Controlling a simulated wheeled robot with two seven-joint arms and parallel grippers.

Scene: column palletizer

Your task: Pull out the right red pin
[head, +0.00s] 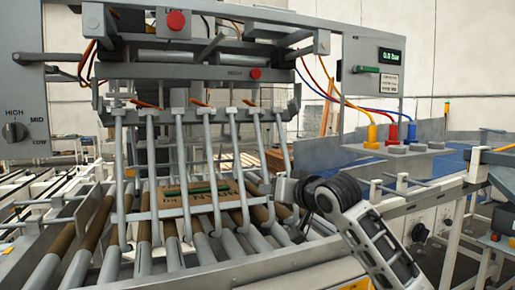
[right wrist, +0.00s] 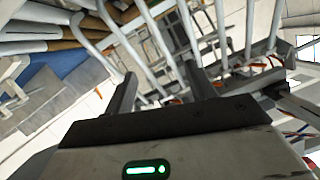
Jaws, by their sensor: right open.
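A round red knob (head: 255,74) sits at the right end of the grey crossbar; it may be the right red pin. A larger red button (head: 176,20) is higher and to the left, on the upper frame. My right gripper (right wrist: 160,88) is open and empty in the right wrist view, its two dark fingers spread toward the grey bent rods. In the head view my right arm comes in from the lower right and ends below and right of the red knob, clearly apart from it. I cannot make out the red knob in the right wrist view. My left gripper is not in view.
Bent grey rods (head: 213,165) hang from the frame over a cardboard box (head: 205,197) on rollers (head: 150,250). A panel with a green display (head: 390,54) stands at right. Coloured hoses run to yellow, red and blue fittings (head: 391,133).

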